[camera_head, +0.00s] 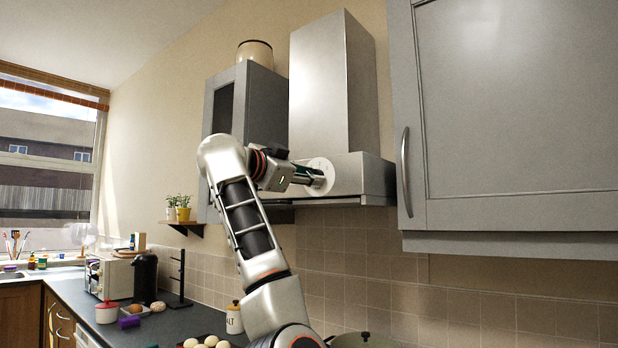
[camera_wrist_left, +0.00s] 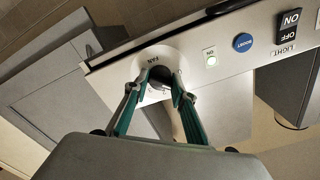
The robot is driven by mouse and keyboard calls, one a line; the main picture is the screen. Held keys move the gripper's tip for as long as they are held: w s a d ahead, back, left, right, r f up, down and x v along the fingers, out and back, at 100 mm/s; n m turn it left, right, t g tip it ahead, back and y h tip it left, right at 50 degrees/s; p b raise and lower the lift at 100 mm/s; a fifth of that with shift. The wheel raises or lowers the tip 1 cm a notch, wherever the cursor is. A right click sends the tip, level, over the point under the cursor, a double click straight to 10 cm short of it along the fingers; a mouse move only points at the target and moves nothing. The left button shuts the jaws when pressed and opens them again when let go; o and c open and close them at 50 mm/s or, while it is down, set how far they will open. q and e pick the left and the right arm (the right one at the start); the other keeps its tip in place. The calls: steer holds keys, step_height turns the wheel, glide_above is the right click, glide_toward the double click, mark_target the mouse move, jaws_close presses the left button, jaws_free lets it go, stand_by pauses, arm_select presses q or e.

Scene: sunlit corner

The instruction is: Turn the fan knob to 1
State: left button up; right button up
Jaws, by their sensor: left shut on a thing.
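The fan knob (camera_wrist_left: 160,79) is a dark knob on a round white dial marked FAN, seen in the left wrist view on the front panel of the range hood. The dial (camera_head: 322,176) also shows in the head view on the hood's lower front. My left gripper (camera_wrist_left: 157,92) is shut on the knob, with one green-sided finger on each side. In the head view my left gripper (camera_head: 318,178) reaches the dial from the left. The fingers hide part of the dial, and I cannot read the knob's setting. My right gripper is not in view.
A grey wall cupboard (camera_head: 515,110) stands close on the right. Below, the counter holds eggs (camera_head: 205,342), a jar (camera_head: 234,318) and a pot (camera_head: 364,340).

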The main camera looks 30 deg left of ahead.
arm_select(q)
steer(key=shift+m, duration=0.9)
steer(key=o, duration=1.1)
steer(key=shift+w, duration=0.1)
steer(key=s, duration=0.8)
steer(key=s+a, duration=0.1)
steer(key=s, duration=0.3)
